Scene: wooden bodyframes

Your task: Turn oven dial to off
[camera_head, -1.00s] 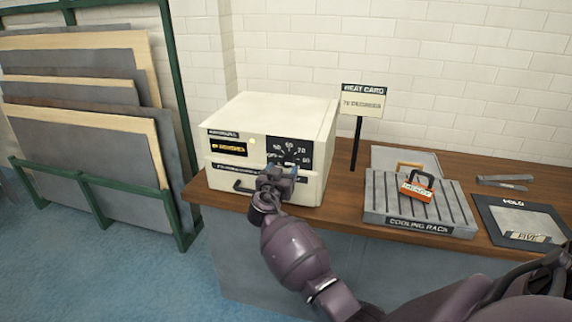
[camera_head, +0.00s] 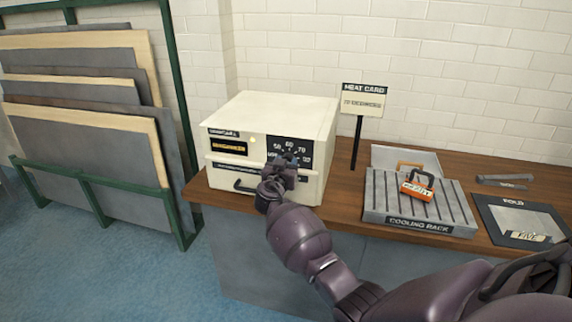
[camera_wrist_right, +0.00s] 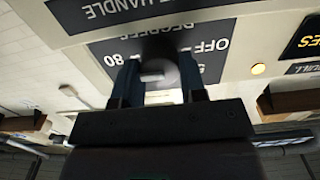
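The oven (camera_head: 262,112) is a cream box on the wooden counter, with a dark dial panel (camera_head: 289,144) on the right of its front. My right gripper (camera_head: 289,163) is at the lower part of this panel and hides the dial knob in the head view. In the right wrist view the panel appears upside down, with the grey knob (camera_wrist_right: 168,68) between the two fingers of my right gripper (camera_wrist_right: 160,78). The fingers stand apart on either side; firm contact cannot be told. "OFF" (camera_wrist_right: 204,45) shows right of the knob there, and "80" left. My left gripper is out of view.
A heat card sign (camera_head: 363,100) stands right of the oven. A grey cooling rack (camera_head: 378,205) with an orange-red labelled item (camera_head: 416,190), tongs (camera_head: 503,182) and a dark mat (camera_head: 488,217) lie further right. Boards in a green rack (camera_head: 90,193) stand at left.

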